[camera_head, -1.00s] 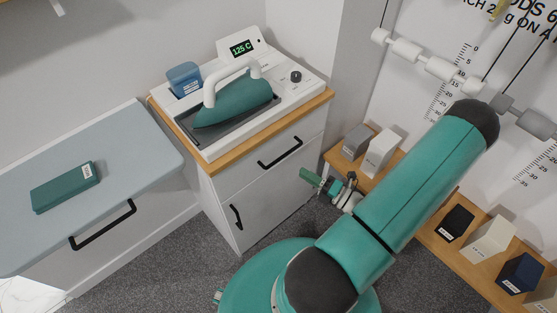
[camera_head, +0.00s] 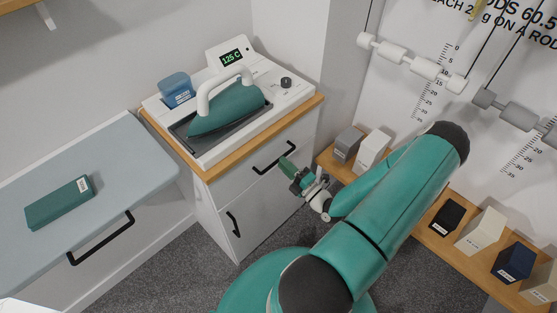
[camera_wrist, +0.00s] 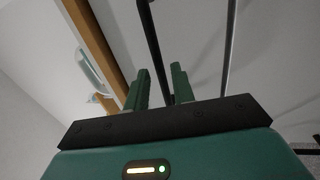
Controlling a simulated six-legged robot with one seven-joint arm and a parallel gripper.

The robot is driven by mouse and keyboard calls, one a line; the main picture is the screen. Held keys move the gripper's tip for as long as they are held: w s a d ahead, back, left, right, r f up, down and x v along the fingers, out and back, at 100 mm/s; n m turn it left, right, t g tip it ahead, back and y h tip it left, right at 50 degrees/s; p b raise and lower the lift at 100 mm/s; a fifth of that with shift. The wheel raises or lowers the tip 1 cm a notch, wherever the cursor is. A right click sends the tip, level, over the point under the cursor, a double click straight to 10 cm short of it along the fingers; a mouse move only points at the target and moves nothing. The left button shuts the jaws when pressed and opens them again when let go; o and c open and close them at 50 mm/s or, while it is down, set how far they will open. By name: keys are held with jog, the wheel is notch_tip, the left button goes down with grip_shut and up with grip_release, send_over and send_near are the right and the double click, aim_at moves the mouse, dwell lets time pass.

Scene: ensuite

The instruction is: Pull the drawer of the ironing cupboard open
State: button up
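The ironing cupboard (camera_head: 205,203) is white with a wooden top. Its upper drawer (camera_head: 235,178) looks shut and has a black bar handle (camera_head: 264,166). My gripper (camera_head: 287,164) is at the right part of this handle in the head view, its green fingers pointing at the drawer front. In the wrist view, the two green fingers (camera_wrist: 160,86) stand apart, with a dark bar (camera_wrist: 150,40), seemingly the handle, running between them. I cannot tell whether either finger touches it.
A teal iron (camera_head: 228,110) rests on a white station on the cupboard top. A lower door has its own black handle (camera_head: 233,223). The ironing board (camera_head: 110,160) is at left. A low wooden shelf with blocks (camera_head: 425,232) stands at right, close to my arm.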

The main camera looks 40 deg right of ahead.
jog(key=shift+w+a+r, duration=0.1)
jog(key=shift+w+r, duration=0.05)
jog(key=shift+w, duration=0.65)
jog(key=shift+w+r, duration=0.15)
jog(key=shift+w, duration=0.65)
grip_shut()
jog(key=shift+s, duration=0.1)
jog(key=s, duration=2.2)
jog(key=shift+d, duration=0.3)
grip_release()
